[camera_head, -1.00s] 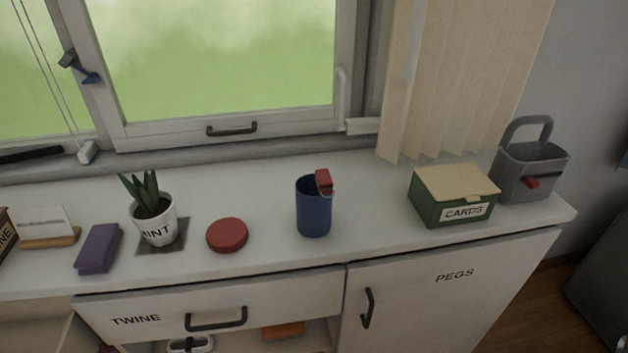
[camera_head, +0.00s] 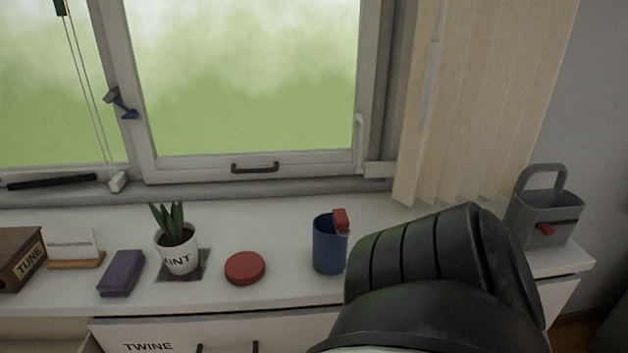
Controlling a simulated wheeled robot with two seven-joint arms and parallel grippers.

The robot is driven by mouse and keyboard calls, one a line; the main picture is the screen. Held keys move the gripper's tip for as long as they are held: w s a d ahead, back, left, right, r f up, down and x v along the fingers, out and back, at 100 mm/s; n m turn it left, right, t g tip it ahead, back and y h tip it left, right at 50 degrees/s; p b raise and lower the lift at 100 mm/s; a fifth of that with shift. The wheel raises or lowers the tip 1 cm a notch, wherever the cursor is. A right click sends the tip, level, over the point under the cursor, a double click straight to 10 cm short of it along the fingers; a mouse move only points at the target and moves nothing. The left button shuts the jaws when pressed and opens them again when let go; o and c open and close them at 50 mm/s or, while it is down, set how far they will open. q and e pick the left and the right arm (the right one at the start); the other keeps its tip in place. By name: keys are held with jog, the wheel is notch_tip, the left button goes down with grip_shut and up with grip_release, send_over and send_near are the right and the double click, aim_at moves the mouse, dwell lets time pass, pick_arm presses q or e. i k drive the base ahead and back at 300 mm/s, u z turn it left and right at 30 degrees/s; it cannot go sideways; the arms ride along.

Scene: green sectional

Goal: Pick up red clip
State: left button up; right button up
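A red clip (camera_head: 340,219) sits on the right side of the rim of a blue cup (camera_head: 328,249), which stands upright on the white counter. Another small red piece (camera_head: 545,230) shows on the front of a grey handled basket (camera_head: 562,217) at the far right; I cannot tell if it is a clip. One of my black arm links fills the lower right, in front of the counter and just right of the cup. Neither gripper's fingers are visible.
A round red lid-like disc (camera_head: 245,268), a potted mint plant (camera_head: 178,252), a purple block (camera_head: 121,273), a card holder (camera_head: 76,258) and a brown box marked TUNE (camera_head: 22,262) stand left of the cup. The window (camera_head: 250,90) is behind.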

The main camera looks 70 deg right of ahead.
aim_at(340, 217)
jog(key=k, duration=0.4)
jog(key=z, duration=1.15)
